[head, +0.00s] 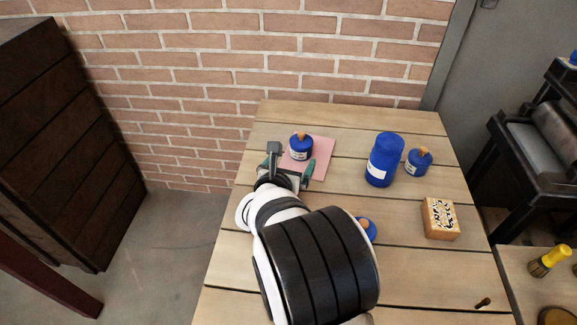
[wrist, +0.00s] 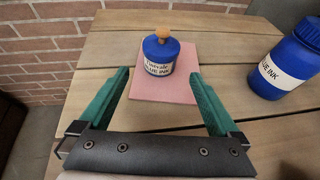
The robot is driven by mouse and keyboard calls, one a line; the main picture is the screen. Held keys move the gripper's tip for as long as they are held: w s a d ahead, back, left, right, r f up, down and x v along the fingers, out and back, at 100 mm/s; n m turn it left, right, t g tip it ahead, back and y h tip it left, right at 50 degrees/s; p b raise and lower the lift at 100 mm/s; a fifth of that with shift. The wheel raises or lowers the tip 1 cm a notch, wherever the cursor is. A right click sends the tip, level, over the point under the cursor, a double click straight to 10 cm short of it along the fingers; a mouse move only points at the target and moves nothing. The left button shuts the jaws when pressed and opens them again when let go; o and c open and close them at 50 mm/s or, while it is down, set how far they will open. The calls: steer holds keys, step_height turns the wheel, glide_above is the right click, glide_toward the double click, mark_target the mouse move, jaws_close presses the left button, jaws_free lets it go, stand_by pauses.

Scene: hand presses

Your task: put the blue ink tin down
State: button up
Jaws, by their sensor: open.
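The blue ink tin (head: 300,153) is small and round, with a white label and an orange knob on top. It stands upright on a flat pink sheet (head: 323,152) near the far left of the table. In the wrist view the tin (wrist: 160,63) sits on the pink sheet (wrist: 183,88), its label reading "BLUE INK". My gripper (head: 291,166) is open, with green fingers on either side of the near part of the sheet. In the wrist view the gripper (wrist: 159,76) holds nothing, and the tin stands just beyond the fingertips, apart from both.
A large blue ink jar (head: 382,165) and another small blue tin (head: 419,162) stand to the right. A further blue object (head: 369,229) is partly hidden behind my arm. A patterned wooden block (head: 440,218) lies nearer. Bare planks separate the sheet and jar.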

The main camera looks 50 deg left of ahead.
steer(key=v, duration=0.4)
steer(key=shift+s+d, duration=0.1)
steer(key=shift+s, duration=0.05)
steer(key=w+d+r+m+h, duration=0.2)
steer(key=w+d+m+h, duration=0.15)
steer(key=d, duration=0.35)
steer(key=w+d+r+m+t+h, duration=0.1)
steer(key=w+d+r+m+h, duration=0.1)
steer(key=w+d+m, duration=0.4)
steer(key=w+d+r+m+h, duration=0.2)
steer(key=d+m+h, duration=0.15)
steer(key=d, duration=0.45)
steer(key=d+m+g+h, duration=0.25)
steer(key=d+m, duration=0.55)
steer(key=d, duration=0.5)
steer(key=s+d+f+m+g+h, duration=0.15)
steer(key=s+d+m+g, duration=0.55)
steer(key=s+d+m, duration=0.75)
steer(key=s+a+f+m+g+y, duration=0.1)
steer(key=s+a+m+g+y, duration=0.1)
steer(key=s+m+y, duration=0.5)
steer(key=s+a+m, duration=0.1)
steer(key=s+m, duration=0.2)
steer(key=m, duration=0.3)
steer(key=shift+s+g, duration=0.35)
steer(key=shift+o, duration=0.2)
steer(key=shift+f, duration=0.1)
